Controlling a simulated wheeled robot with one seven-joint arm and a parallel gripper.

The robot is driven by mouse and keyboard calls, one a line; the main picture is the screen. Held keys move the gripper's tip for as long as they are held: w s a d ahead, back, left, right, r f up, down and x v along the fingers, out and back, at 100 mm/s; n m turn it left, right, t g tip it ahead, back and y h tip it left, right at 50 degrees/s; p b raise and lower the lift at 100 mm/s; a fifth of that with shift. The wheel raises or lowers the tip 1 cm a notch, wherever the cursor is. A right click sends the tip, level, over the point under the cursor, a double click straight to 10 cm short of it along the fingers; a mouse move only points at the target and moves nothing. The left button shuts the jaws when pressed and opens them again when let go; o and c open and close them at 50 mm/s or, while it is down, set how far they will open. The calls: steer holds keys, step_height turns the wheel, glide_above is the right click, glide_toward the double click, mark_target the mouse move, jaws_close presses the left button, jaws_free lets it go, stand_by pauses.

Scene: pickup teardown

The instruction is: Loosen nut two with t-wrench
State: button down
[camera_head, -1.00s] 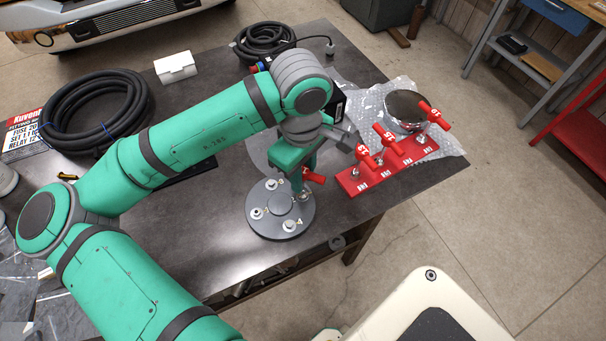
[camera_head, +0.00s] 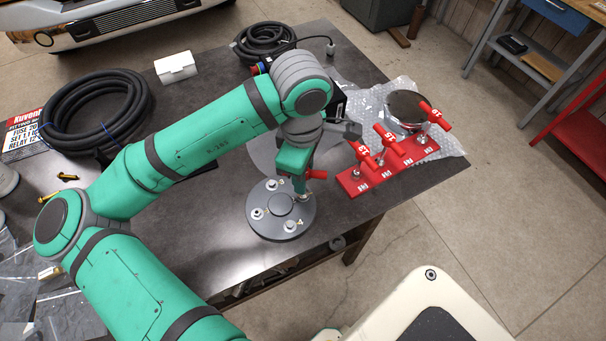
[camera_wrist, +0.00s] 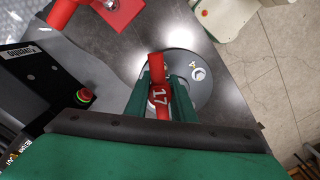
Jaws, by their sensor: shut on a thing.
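My gripper (camera_head: 302,180) is shut on a red t-wrench (camera_head: 316,174) at the right rim of the round grey disc (camera_head: 281,236). In the wrist view the wrench (camera_wrist: 159,97) is marked 17 and stands between my green fingers (camera_wrist: 160,90). Its shaft meets the disc at the right-hand nut position; the nut there is hidden, and I cannot tell whether the socket is seated on it. Other nuts show on the disc: one at the top (camera_head: 271,184), one at the left (camera_head: 257,213) and one beside the label 4 (camera_head: 290,226).
A red rack (camera_head: 354,186) with several upright red t-wrenches stands to the right of the disc. Bubble wrap (camera_head: 453,148) with a round dish (camera_head: 404,106) lies behind it. Coiled black hoses (camera_head: 140,110) and a white box (camera_head: 175,68) lie left and back. The table's front edge is close to the disc.

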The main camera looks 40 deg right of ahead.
steer(key=shift+a+f, duration=0.1)
steer(key=shift+r, duration=1.1)
